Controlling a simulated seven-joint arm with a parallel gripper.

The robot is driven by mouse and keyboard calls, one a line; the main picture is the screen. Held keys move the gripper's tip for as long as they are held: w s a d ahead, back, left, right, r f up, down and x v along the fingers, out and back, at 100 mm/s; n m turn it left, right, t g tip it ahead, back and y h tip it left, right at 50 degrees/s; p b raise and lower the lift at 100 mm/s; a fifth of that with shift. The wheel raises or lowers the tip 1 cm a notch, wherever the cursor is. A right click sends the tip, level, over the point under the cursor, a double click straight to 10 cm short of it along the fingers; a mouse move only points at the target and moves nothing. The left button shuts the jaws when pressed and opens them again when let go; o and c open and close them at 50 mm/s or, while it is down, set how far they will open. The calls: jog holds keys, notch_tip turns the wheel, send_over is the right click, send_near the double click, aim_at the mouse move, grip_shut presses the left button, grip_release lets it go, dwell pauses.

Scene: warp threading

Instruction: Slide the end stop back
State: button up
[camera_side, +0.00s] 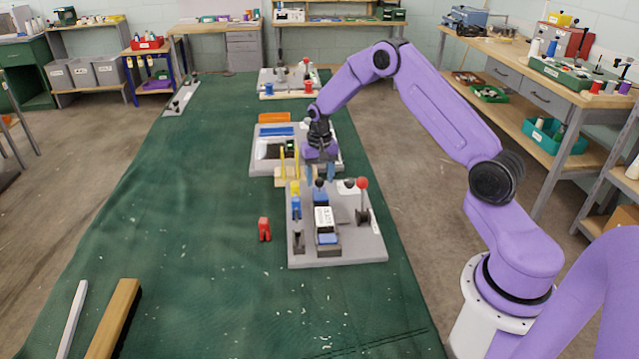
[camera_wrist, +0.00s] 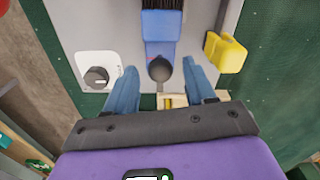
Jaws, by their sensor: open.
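What looks like the end stop is a blue block (camera_wrist: 160,28) with a dark round knob (camera_wrist: 160,69) at its near end. In the side view the dark knob (camera_side: 319,184) stands at the far end of the near grey plate (camera_side: 362,252). My gripper (camera_side: 320,175) points down over this knob, its two blue fingers apart. In the wrist view the fingertips of my gripper (camera_wrist: 159,67) lie to either side of the knob, with gaps on both sides. I cannot tell how far above the knob they are. Nothing is held.
A yellow clip (camera_wrist: 226,52) is close to the right finger; a white dial plate (camera_wrist: 98,72) is left. A red-ball lever (camera_side: 361,184) rises on the plate's right. Yellow posts (camera_side: 283,160) stand just left of my gripper. A red piece (camera_side: 264,229) lies on the green cloth.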

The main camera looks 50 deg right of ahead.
jog(key=shift+f, duration=1.3)
jog(key=shift+c, duration=0.3)
grip_shut()
jog(key=shift+w+d, duration=1.9)
jog(key=shift+w, duration=0.15)
jog(key=shift+w+d+r, duration=0.1)
jog(key=shift+w+d, duration=0.1)
jog(key=shift+d, duration=0.1)
grip_release()
jog(key=shift+d, duration=0.1)
jog(key=shift+o, duration=0.3)
